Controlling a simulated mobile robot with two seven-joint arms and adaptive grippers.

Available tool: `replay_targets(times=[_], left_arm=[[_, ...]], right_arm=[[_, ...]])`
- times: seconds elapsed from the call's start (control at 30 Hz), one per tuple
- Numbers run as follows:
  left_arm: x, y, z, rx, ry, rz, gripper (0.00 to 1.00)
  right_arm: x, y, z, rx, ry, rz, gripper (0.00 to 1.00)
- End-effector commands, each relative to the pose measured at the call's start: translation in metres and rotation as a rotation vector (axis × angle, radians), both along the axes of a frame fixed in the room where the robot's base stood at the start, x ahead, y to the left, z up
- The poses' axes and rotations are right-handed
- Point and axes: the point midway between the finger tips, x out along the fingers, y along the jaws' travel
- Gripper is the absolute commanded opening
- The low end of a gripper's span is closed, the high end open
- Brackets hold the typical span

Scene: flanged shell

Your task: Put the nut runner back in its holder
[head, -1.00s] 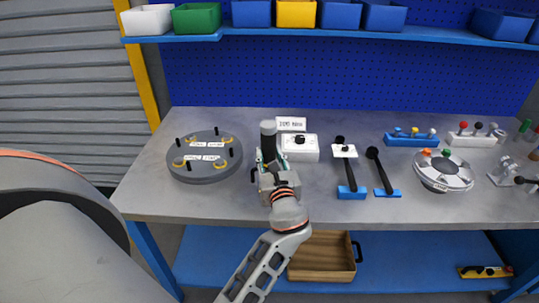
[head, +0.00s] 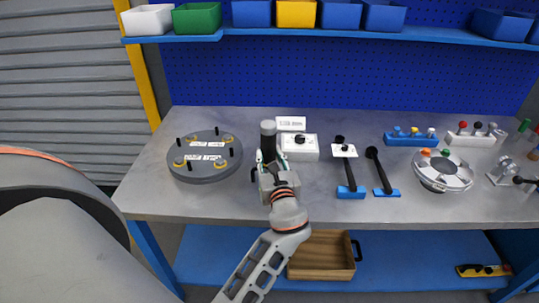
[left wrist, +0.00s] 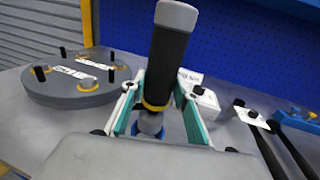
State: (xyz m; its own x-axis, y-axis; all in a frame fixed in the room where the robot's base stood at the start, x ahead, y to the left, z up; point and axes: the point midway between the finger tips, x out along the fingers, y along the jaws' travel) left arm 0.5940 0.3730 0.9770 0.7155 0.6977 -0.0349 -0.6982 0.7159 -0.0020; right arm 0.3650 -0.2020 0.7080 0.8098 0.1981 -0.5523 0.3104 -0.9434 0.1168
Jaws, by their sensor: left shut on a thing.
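The nut runner is a dark upright cylinder with a grey cap (head: 268,137). It also shows large in the left wrist view, with a yellow ring and a grey lower end (left wrist: 168,60). My left gripper (head: 271,160) is shut on it; its teal-padded fingers stand on both sides in the left wrist view (left wrist: 156,100). The tool is close to upright over the front left part of the bench. A blue piece (left wrist: 166,132), possibly the holder, shows just below its lower end. Whether they touch is hidden. My right gripper is not in view.
A round grey plate with pegs (head: 203,167) lies left on the bench (head: 150,200). A white box with a black knob (head: 311,148) stands close right of the tool. Two black-handled tools with blue bases (head: 351,192) (head: 386,192) and a round silver part (head: 443,179) are further right.

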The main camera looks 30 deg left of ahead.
Motion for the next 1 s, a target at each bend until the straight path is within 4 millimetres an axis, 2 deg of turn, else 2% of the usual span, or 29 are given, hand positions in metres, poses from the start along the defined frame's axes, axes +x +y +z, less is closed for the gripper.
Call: replay_targets(times=[0.3, 1.0], left_arm=[[0.0004, 0.0001, 0.0031, 0.003, -0.004, 0.000, 0.00], [0.0003, 0.0002, -0.0044, 0.003, -0.004, 0.000, 0.00]], right_arm=[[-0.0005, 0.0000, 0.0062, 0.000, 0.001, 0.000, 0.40], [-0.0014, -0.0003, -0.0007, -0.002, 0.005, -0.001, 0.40]])
